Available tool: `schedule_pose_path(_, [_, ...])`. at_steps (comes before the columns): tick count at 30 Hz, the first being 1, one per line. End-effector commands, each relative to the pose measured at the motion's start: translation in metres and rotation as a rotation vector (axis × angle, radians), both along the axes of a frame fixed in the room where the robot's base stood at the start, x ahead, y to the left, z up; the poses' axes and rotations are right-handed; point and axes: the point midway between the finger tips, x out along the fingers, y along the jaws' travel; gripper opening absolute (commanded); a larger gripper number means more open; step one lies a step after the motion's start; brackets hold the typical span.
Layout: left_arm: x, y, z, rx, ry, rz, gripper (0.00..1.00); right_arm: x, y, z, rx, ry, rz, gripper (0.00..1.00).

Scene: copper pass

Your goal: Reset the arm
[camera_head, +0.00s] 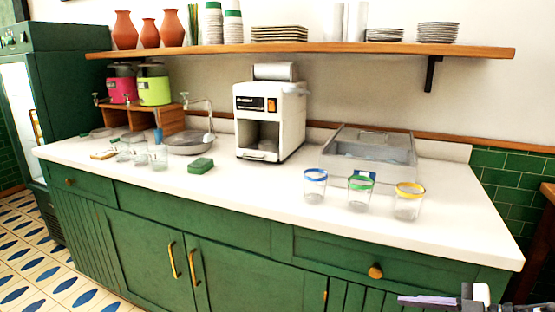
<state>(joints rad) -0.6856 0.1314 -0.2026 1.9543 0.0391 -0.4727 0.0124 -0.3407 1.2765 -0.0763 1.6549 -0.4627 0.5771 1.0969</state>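Part of my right gripper (440,301) shows at the bottom right edge, in front of the green cabinet and below the countertop. It is cut off by the frame, so I cannot tell whether it is open or shut. It touches nothing that I can see. My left gripper is not in view.
A white counter (260,205) carries three rimmed glasses (361,190), a white machine (268,120), a clear lidded container (370,148), a green sponge (201,165), a sink (188,144) and several clear glasses (140,152). The counter's front middle is clear. A wooden shelf (330,48) hangs above.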

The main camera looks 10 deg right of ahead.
Motion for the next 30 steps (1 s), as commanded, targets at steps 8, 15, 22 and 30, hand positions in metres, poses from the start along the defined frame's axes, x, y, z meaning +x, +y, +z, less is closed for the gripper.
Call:
schedule_pose_path(8, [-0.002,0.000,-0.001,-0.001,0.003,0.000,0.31,-0.042,0.061,-0.111,0.147,0.013,-0.395,0.28])
schedule_pose_path(15, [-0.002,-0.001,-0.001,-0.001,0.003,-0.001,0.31,-0.113,0.137,-0.193,0.154,0.269,-0.646,0.28])
schedule_pose_path(22, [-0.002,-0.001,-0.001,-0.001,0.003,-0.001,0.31,-0.165,0.205,-0.223,0.153,0.493,-0.694,0.28])
schedule_pose_path(30, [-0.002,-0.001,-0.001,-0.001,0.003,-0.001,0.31,-0.176,0.221,-0.226,0.150,0.541,-0.688,0.28])
